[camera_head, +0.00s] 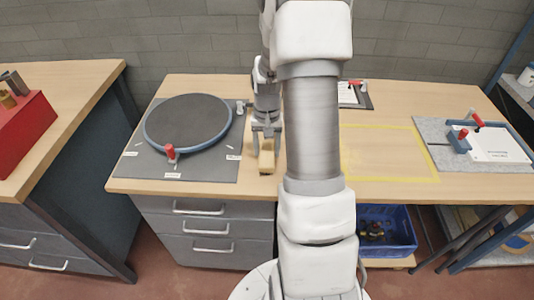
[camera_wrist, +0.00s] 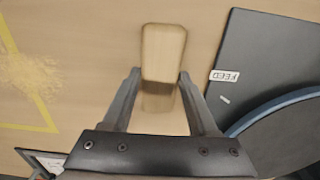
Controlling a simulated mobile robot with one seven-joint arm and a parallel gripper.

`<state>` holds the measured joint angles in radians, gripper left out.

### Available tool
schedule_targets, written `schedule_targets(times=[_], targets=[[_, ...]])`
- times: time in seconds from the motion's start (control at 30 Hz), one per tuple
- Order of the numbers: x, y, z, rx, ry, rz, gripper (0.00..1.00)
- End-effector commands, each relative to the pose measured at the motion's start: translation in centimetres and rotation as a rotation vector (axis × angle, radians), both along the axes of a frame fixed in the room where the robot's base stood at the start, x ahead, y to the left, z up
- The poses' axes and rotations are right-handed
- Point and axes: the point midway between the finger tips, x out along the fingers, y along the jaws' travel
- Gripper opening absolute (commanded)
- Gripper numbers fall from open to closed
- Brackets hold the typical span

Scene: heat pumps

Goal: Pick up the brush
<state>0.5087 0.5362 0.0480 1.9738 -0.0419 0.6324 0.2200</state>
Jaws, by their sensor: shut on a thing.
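The brush (camera_head: 267,161) shows as a pale wooden block at the front middle of the workbench, just right of the dark mat with the disc. It also shows upright in the wrist view (camera_wrist: 163,55), its lower end in shadow between the fingers. My gripper (camera_head: 267,146) points down over the bench and is shut on the brush, one finger on each side. In the wrist view the fingertips of my gripper (camera_wrist: 160,76) flank the block. Bristles are not visible. I cannot tell whether the brush touches the bench top.
A round dark disc (camera_head: 188,122) with a red knob lies left. A yellow taped rectangle (camera_head: 390,180) is marked right, with pale crumbs (camera_wrist: 30,78) inside. A clamped white sheet (camera_head: 492,146) lies far right. A blue crate (camera_head: 391,240) sits below the bench.

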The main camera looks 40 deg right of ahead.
Motion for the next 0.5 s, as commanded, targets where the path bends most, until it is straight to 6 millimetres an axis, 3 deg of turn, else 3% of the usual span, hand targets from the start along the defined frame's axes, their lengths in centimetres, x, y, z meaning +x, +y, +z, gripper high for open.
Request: schedule_targets(times=[0.23,0.4,0.5], targets=[[0.1,0.0,1.3,-0.002,-0.003,0.001,0.0],[0.1,0.0,4.3,-0.002,-0.005,0.001,0.0],[0.3,-2.1,5.4,-0.002,-0.004,-0.006,0.0]])
